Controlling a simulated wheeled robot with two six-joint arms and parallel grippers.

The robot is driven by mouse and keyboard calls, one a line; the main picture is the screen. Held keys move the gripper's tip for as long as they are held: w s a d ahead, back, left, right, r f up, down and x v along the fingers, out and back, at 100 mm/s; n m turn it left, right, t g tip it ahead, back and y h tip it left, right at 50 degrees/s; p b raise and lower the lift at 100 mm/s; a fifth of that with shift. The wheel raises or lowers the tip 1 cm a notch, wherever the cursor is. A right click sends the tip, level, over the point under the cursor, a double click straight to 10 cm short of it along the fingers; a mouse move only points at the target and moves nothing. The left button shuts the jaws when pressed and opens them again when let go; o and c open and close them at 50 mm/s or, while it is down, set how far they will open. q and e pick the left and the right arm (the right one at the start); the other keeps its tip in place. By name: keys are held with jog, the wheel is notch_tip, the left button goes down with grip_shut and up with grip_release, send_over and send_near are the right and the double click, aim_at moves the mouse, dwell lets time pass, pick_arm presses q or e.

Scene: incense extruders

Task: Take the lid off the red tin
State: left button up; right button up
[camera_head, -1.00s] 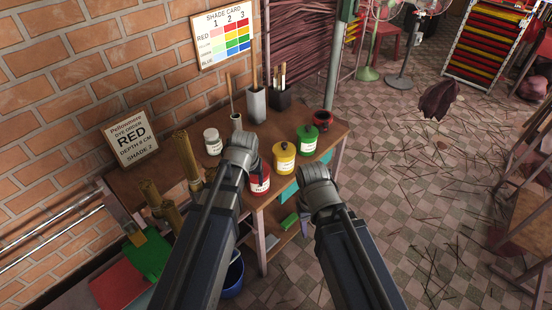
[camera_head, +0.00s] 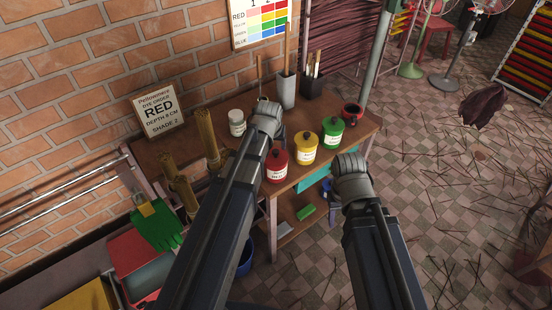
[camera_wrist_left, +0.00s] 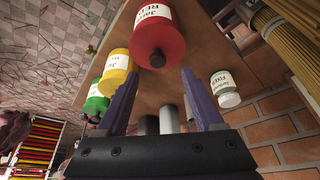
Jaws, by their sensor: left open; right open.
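The red tin (camera_head: 277,174) stands upright at the table's front edge, with its lid on and a dark knob on top. It also shows at the top of the left wrist view (camera_wrist_left: 160,35), its knob facing the camera. My left gripper (camera_wrist_left: 158,85) is open and empty, its two purple fingers apart with the tin beyond them. In the head view my left wrist is just behind and left of the tin; its fingers are hidden. My right gripper (camera_head: 350,162) is right of the tins, past the table's front edge, its fingers hidden.
The yellow tin (camera_head: 305,150) and green tin (camera_head: 332,132) stand in a row right of the red one. A white jar (camera_head: 237,123), a grey holder (camera_head: 286,92) and a dark brush pot (camera_head: 312,84) stand behind. A dark red pot (camera_head: 352,114) is at the right end.

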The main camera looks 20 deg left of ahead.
aim_at(276, 151)
pick_arm(q)
jog(key=shift+d+b+x, duration=0.1)
jog(key=shift+b+x, duration=1.15)
jog(key=shift+x, duration=0.05)
jog(key=shift+d+b+x, duration=0.15)
jog(key=shift+b+x, duration=1.1)
jog(key=shift+x, duration=0.05)
grip_shut()
